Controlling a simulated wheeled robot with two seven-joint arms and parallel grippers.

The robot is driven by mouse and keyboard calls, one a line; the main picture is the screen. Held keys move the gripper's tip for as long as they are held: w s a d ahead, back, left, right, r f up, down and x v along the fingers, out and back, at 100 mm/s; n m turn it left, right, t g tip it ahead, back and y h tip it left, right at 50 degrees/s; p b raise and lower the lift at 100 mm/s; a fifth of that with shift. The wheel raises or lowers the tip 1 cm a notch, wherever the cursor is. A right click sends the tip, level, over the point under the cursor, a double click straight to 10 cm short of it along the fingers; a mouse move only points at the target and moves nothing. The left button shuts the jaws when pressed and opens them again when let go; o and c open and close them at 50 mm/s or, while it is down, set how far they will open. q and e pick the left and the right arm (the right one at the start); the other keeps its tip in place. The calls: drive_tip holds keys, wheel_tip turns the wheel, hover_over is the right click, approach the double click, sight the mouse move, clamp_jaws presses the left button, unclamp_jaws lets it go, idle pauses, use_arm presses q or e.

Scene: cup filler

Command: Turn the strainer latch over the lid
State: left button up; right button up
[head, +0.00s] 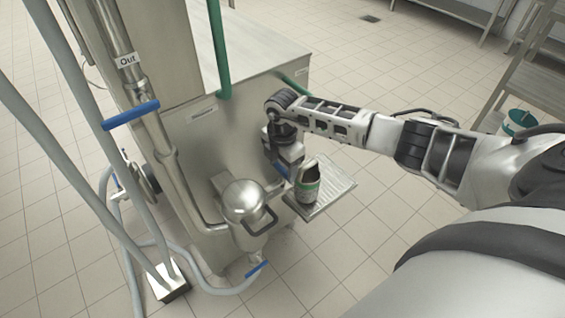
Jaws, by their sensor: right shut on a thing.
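The strainer (246,232) is a steel pot on the front of the machine, with a domed steel lid (243,194) on top. A dark loop-shaped latch (262,221) shows at the right front of the pot, just below the dome. My right gripper (286,168) is behind and to the right of the lid, apart from the latch. My left gripper is out of view.
A can with a green band (306,190) stands on a ribbed steel tray (336,187) close to my right gripper. Blue levers (131,115) and grey hoses (75,190) crowd the left. The tiled floor in front is open.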

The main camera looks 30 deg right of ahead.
sight(283, 169)
drive_tip(key=shift+w+d+r, duration=0.1)
drive_tip(key=shift+r, duration=0.05)
idle(0.3)
drive_tip(key=o, duration=1)
wheel_tip(283, 169, up, 16)
drive_tip(key=shift+f, duration=0.1)
